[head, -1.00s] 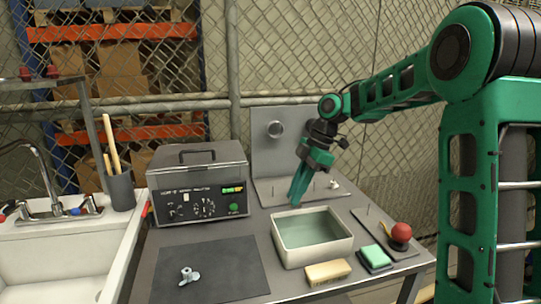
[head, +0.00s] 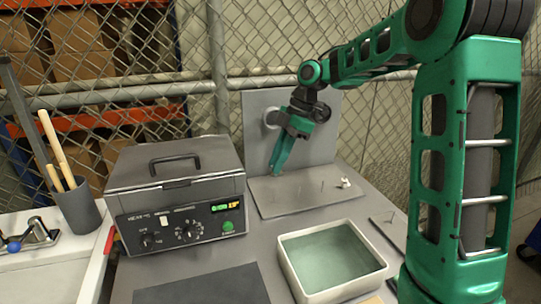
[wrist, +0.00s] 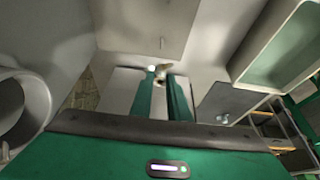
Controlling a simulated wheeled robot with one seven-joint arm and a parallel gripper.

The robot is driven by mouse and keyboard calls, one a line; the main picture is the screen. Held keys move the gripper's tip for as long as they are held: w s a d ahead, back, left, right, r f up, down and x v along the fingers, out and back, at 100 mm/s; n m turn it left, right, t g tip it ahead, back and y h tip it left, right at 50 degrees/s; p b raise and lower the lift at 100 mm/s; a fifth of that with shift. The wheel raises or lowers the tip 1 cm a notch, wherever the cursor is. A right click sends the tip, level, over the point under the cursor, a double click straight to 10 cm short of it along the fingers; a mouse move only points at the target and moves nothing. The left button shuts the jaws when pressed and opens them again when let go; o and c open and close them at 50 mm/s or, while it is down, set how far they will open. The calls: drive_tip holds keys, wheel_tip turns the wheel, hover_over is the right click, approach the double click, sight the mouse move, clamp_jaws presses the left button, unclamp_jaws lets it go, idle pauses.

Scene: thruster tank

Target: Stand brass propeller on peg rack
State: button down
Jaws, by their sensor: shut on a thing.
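My gripper (head: 275,172) points down over the left part of the peg rack (head: 265,207), a flat grey plate with thin upright pegs. In the wrist view its two green fingers (wrist: 160,84) are shut on a small brownish-gold piece, the brass propeller (wrist: 162,72), at the fingertips. A small pale spot lies beside it. The fingers mostly hide the propeller, and the head view does not show it. A peg (wrist: 162,42) stands apart, beyond the fingertips. A small whitish propeller-like part (head: 344,183) is at the rack's right side.
A grey upright panel with a round boss (head: 272,118) stands behind the rack. A water-filled tank (head: 290,272) is in front. A control box (head: 175,187) stands left. A silver part (wrist: 222,118) lies on the dark mat (wrist: 235,97).

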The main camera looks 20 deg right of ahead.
drive_tip(key=shift+w+f, duration=0.15)
drive_tip(key=shift+f, duration=1.2)
drive_tip(key=shift+w+f, duration=0.1)
drive_tip(key=shift+f, duration=1.2)
drive_tip(key=shift+s+d+f, duration=0.1)
drive_tip(key=shift+f, duration=2.35)
idle(2.4)
drive_tip(key=c, duration=1.6)
unclamp_jaws()
